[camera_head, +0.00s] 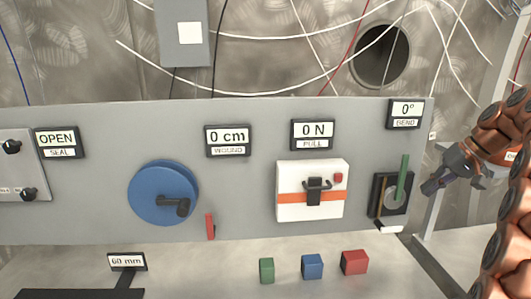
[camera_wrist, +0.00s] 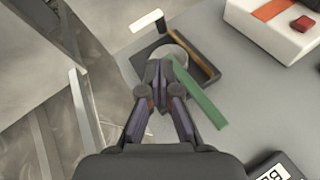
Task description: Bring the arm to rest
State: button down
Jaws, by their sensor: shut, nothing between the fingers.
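My gripper (camera_head: 432,186) is at the right of the head view, just right of the panel's right edge and beside a green lever. In the wrist view my gripper (camera_wrist: 166,66) shows with its fingertips together, shut and empty. The green lever (camera_head: 402,178) stands nearly upright on a dark square unit (camera_head: 382,190) below the "0° BEND" display (camera_head: 405,112). In the wrist view the green lever (camera_wrist: 205,98) passes close to my right finger; I cannot tell whether they touch.
The grey panel (camera_head: 250,180) carries a blue crank wheel (camera_head: 160,193), a red tab (camera_head: 210,226) and a white box with an orange band (camera_head: 310,205). Green (camera_head: 266,270), blue (camera_head: 312,266) and red (camera_head: 354,262) blocks sit on the bench below. Loose cables cross the wall behind.

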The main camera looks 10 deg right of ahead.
jog(key=s+a+f+g+p, duration=0.15)
jog(key=s+a, duration=0.35)
jog(key=a, duration=0.7)
jog(key=s+a+f+g, duration=0.2)
jog(key=s+a, duration=0.4)
jog(key=a, duration=0.6)
jog(key=s+a+f+n+g+h, duration=0.1)
jog(key=s+f, duration=0.3)
jog(key=s, duration=0.4)
jog(key=s+a+f+n+h+p, duration=0.1)
jog(key=s+a+f+h, duration=0.1)
jog(key=s, duration=0.6)
jog(key=s+a+f+n+g+h+p, duration=0.1)
jog(key=s+a+f, duration=0.1)
jog(key=s+f, duration=0.4)
jog(key=s, duration=0.2)
jog(key=shift+s+a+g+h, duration=0.3)
jog(key=shift+s+a+g, duration=0.05)
jog(key=shift+s+a, duration=0.05)
